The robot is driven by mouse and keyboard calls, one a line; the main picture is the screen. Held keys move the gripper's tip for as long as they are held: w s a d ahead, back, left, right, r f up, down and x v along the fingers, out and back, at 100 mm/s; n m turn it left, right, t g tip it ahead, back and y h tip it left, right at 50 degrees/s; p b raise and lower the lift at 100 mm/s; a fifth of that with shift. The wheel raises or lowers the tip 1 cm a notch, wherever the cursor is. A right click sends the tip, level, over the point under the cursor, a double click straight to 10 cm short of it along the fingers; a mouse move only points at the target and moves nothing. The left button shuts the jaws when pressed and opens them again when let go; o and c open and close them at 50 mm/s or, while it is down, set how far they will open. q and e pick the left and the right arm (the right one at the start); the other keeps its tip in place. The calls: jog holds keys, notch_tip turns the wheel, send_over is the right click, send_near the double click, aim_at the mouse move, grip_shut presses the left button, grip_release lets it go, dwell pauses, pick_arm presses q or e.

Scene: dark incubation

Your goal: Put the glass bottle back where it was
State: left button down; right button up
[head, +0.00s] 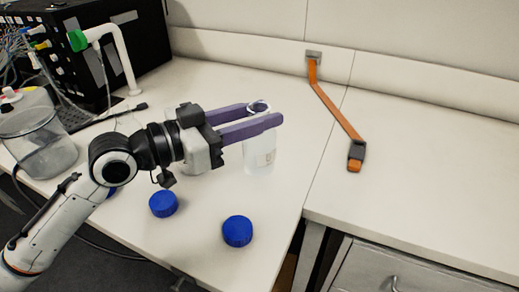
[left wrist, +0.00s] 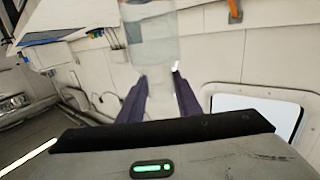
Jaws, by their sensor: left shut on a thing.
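The glass bottle (head: 260,153) is clear and upright in the head view, over the white table. My left gripper (head: 262,113) reaches in from the left, its purple fingers shut around the bottle's neck. I cannot tell whether the bottle's base touches the table. In the left wrist view the clear bottle (left wrist: 150,38) shows beyond the two dark fingers of my left gripper (left wrist: 160,90). Its neck is partly hidden by the fingers in the head view. My right gripper is in neither view.
Blue caps lie on the table (head: 205,265), one left (head: 163,204) and one nearer the front edge (head: 237,231). A clear beaker (head: 42,145) stands at the left. A black box (head: 130,50) and white bent pipe (head: 125,65) stand behind. An orange strap (head: 335,108) lies right. Table between bottle and strap is clear.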

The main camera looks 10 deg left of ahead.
aim_at(258, 142)
pick_arm(q)
notch_tip(258, 142, down, 5)
jog(key=shift+f+b, duration=0.1)
jog(key=shift+b, duration=0.2)
jog(key=shift+f, duration=0.15)
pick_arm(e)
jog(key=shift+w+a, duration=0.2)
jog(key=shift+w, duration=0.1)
pick_arm(q)
jog(key=shift+f, duration=0.1)
jog(key=c, duration=1.3)
grip_release()
jog(key=shift+f, duration=0.15)
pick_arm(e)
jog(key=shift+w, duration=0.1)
